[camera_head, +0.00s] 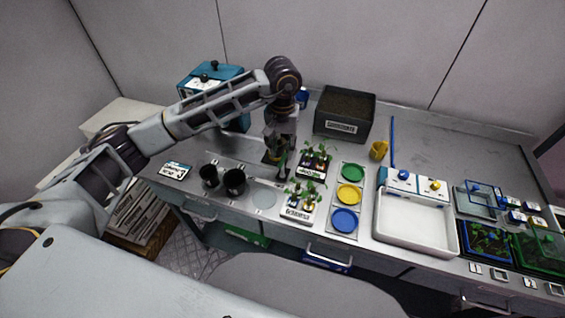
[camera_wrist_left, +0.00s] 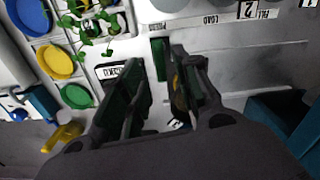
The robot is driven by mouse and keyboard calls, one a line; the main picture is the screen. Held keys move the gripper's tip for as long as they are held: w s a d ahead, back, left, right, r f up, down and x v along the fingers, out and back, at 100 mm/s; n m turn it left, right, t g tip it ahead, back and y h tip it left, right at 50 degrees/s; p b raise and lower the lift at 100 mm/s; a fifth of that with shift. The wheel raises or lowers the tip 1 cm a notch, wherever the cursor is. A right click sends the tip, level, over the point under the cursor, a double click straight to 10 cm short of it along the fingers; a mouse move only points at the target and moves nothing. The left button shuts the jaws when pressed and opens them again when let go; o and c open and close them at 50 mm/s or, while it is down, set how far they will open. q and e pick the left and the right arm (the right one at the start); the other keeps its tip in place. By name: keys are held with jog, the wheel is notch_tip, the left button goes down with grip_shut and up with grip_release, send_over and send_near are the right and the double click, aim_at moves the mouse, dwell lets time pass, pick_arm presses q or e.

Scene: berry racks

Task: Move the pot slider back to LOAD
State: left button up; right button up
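My left gripper (camera_head: 279,152) points down over the bench behind the small plant trays. In the left wrist view its two dark fingers (camera_wrist_left: 161,62) stand apart. A narrow dark green upright piece (camera_wrist_left: 158,60), probably the slider's handle, shows between the fingertips; I cannot tell whether either finger touches it. Two black pots (camera_head: 209,176) (camera_head: 235,183) stand left of the gripper, beside a grey round disc (camera_head: 264,197). My right gripper is not in view.
Seedling trays (camera_head: 300,203) and a holder with green, yellow and blue dishes (camera_head: 348,194) stand close to the gripper's right. A dark soil box (camera_head: 344,114) is behind. A teal box (camera_head: 212,79) stands back left. A white tub (camera_head: 416,223) is farther right.

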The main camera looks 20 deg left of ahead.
aim_at(282, 158)
pick_arm(q)
jog(key=shift+f+p, duration=0.55)
jog(key=shift+f, duration=3.25)
grip_shut()
